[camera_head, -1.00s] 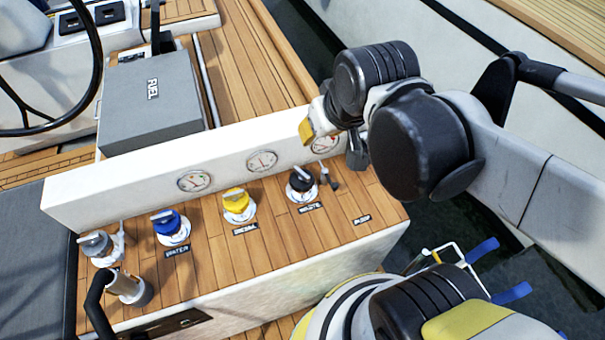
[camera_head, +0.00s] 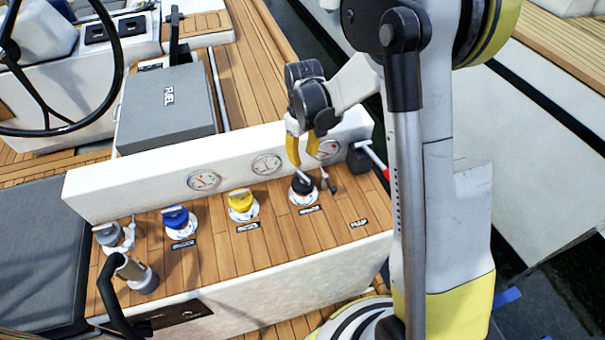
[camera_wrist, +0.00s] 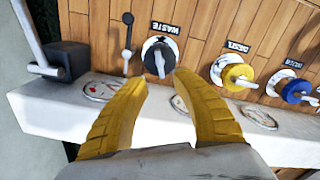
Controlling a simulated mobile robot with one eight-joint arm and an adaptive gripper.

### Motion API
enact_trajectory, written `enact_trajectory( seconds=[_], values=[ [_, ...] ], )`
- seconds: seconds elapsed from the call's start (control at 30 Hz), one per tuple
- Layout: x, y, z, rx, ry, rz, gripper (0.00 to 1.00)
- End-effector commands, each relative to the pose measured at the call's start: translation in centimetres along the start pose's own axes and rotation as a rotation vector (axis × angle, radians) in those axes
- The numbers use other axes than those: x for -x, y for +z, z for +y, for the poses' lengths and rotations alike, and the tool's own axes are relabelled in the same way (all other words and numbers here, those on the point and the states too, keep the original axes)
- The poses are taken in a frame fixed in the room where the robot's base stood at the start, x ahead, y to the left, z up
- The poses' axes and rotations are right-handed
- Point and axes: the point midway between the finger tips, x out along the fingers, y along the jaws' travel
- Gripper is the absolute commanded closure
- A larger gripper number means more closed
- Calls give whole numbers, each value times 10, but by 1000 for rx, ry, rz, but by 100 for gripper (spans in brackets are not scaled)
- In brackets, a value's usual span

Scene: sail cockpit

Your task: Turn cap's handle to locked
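The black cap (camera_head: 303,187) with a light handle sits in a white ring at the right of the wooden console. In the wrist view this black cap (camera_wrist: 158,60) is beside the WASTE label, its handle lying roughly up-down in the picture. My gripper (camera_head: 296,160) hangs just above and behind it, pointing down. In the wrist view my gripper (camera_wrist: 160,79) shows two yellow fingers spread apart with nothing between them; the cap lies just past the gap between the tips. Contact with the cap is not visible. Which cap the task names cannot be told.
A yellow cap (camera_head: 241,203), a blue cap (camera_head: 178,220) and a grey cap (camera_head: 109,234) line the console to the left. A small black lever (camera_wrist: 127,43) stands close beside the black cap. A white gauge wall (camera_head: 232,172) rises behind; a black block with a lever (camera_wrist: 66,60) is nearby.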

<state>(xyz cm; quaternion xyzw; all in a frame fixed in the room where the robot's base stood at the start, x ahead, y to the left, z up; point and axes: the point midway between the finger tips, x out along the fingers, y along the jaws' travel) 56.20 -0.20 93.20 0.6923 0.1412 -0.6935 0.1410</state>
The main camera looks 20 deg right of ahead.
Motion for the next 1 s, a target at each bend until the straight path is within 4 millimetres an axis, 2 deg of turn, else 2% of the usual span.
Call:
enact_trajectory(
  seconds=[0.3,0.5,0.67,0.93,0.97,1.0],
  values=[
    [-62,0,0,0,1,1,68],
    [-92,0,0,0,1,1,68],
    [-101,0,0,0,2,1,68],
    [-101,0,0,0,1,1,68],
    [-101,0,0,0,2,1,75],
    [-101,0,0,0,2,1,87]
  ],
)
